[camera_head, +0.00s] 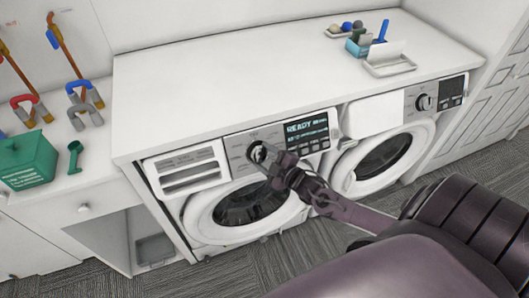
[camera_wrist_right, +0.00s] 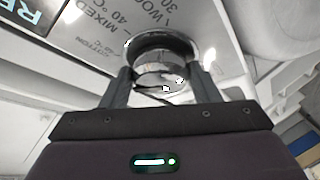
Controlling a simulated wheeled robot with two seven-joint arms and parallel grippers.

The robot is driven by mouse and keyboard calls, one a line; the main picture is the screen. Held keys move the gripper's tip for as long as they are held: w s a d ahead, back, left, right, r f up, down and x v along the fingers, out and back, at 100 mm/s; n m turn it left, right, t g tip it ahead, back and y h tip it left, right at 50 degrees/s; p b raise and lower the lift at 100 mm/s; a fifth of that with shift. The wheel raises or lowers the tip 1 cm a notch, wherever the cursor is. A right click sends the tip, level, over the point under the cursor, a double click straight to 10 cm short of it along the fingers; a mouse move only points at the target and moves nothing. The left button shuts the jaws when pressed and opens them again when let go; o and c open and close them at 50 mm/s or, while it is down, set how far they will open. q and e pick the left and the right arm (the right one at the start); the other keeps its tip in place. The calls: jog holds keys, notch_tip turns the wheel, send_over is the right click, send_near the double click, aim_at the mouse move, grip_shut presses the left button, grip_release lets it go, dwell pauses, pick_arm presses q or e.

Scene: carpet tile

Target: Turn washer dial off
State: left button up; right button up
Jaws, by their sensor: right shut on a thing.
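The left washer (camera_head: 215,207) stands under the white counter, with a display (camera_head: 306,129) that reads "READY". Its round dial (camera_head: 257,152) sits on the panel left of the display. My right gripper (camera_head: 266,160) is at this dial, coming from the lower right. In the right wrist view the gripper (camera_wrist_right: 162,82) has one finger on each side of the silver dial (camera_wrist_right: 160,65) and is shut on it. Printed labels such as "MIXED 40°C" and "COTTON" show around the dial. The dial's pointer position cannot be made out. My left gripper is not in view.
A second machine with its own dial (camera_head: 424,102) stands at the right. On the counter (camera_head: 270,60) are a blue caddy (camera_head: 358,47) and a white tray (camera_head: 390,66). A green box (camera_head: 28,160) stands at the far left. The carpet floor (camera_head: 445,165) in front looks clear.

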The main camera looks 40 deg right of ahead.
jog(key=n+g, duration=0.1)
jog(key=n, duration=0.1)
jog(key=n+g+y+p, duration=0.1)
jog(key=n, duration=0.2)
jog(key=shift+w+d+r, duration=0.1)
jog(key=shift+d+r, duration=0.05)
jog(key=shift+r, duration=0.05)
jog(key=shift+n+y, duration=0.3)
jog(key=o, duration=1)
jog(key=shift+v, duration=3.9)
